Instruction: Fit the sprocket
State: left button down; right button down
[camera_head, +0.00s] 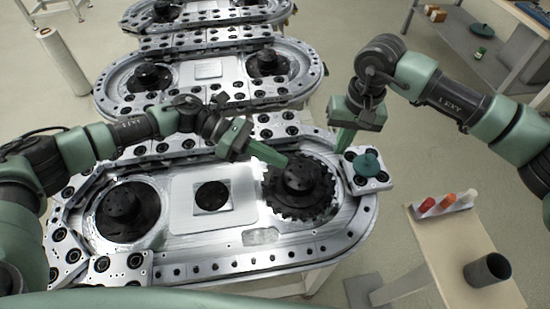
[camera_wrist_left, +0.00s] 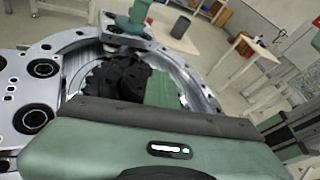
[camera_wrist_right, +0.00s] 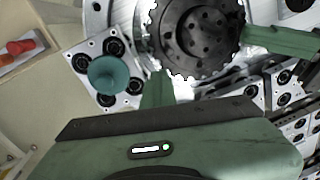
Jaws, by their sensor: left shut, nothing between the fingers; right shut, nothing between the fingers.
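The black toothed sprocket (camera_head: 292,203) lies around the dark hub (camera_head: 300,176) at the right end of the nearest ring track. It also shows in the right wrist view (camera_wrist_right: 172,62) and, partly hidden, in the left wrist view (camera_wrist_left: 98,82). My left gripper (camera_head: 286,162) is shut and empty, its fingertips at the hub's upper left side. My right gripper (camera_head: 341,152) is shut and empty, above the track's edge to the right of the sprocket. Whether the sprocket sits fully flat is hard to tell.
A teal knob (camera_head: 367,163) stands on a bolted plate right of the sprocket. A second hub (camera_head: 122,210) without visible teeth is at the track's left end. A side table (camera_head: 440,250) holds a dark cup (camera_head: 487,270) and red, orange and white pieces. More tracks lie behind.

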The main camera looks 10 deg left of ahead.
pick_arm(q)
jog(key=shift+m+g+y+b, duration=0.6)
jog(key=shift+m+g+b, duration=1.1)
jog(key=shift+b, duration=2.45)
pick_arm(e)
jog(key=shift+f, duration=4.3)
pick_arm(q)
jog(key=shift+s, duration=0.1)
pick_arm(e)
jog(key=shift+s+f, duration=0.1)
jog(key=shift+f, duration=0.1)
